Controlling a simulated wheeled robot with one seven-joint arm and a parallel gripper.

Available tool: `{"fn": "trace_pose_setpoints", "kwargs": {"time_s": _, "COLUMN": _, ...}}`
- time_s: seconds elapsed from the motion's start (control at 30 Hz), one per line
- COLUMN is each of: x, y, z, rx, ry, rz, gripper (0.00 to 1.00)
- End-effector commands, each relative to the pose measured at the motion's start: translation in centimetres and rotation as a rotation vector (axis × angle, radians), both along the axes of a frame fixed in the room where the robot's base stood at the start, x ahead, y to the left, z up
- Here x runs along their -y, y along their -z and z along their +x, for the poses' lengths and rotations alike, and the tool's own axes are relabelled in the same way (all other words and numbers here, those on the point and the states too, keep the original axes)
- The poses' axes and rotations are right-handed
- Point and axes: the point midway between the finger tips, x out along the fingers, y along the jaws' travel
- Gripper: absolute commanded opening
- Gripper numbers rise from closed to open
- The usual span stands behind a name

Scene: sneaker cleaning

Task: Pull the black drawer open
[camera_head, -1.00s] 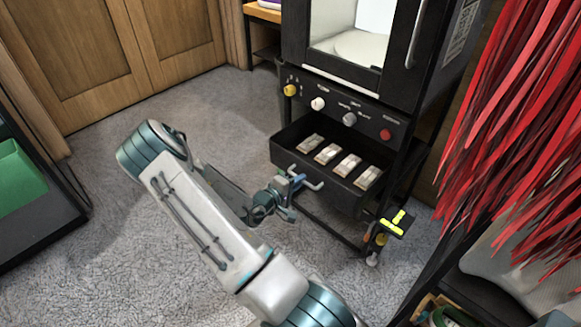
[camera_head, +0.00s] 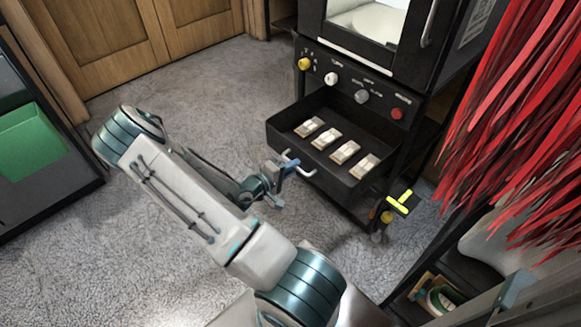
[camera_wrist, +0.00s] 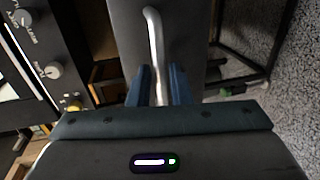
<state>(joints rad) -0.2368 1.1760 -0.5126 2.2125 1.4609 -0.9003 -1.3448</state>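The black drawer (camera_head: 318,160) is pulled out below the knob panel of a black cabinet. Several small pale blocks (camera_head: 345,151) lie in it. Its silver bar handle (camera_head: 304,171) is on the drawer front. My gripper (camera_head: 284,172) is at the left part of the handle. In the wrist view, the handle (camera_wrist: 153,30) runs down between the blue fingers of my gripper (camera_wrist: 163,85), close to both. The gripper looks shut on the handle, though the exact contact is hard to see.
The cabinet's knob panel (camera_head: 350,85) is above the drawer. A yellow-and-black tool (camera_head: 403,201) hangs right of the drawer. Red strips (camera_head: 520,120) hang on the right. A green bin (camera_head: 30,145) is at the left.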

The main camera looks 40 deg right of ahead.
Motion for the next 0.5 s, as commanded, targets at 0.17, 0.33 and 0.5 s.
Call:
{"fn": "trace_pose_setpoints", "kwargs": {"time_s": 0.17, "x": -0.1, "y": 0.0, "z": 0.1, "rx": 0.000, "ry": -0.003, "rz": 0.000, "gripper": 0.32}}
{"fn": "trace_pose_setpoints", "kwargs": {"time_s": 0.33, "x": -0.2, "y": 0.0, "z": 0.2, "rx": 0.000, "ry": -0.006, "rz": 0.000, "gripper": 0.32}}
{"fn": "trace_pose_setpoints", "kwargs": {"time_s": 0.5, "x": -1.8, "y": -0.5, "z": 0.3, "rx": 0.000, "ry": -0.010, "rz": 0.000, "gripper": 0.32}}
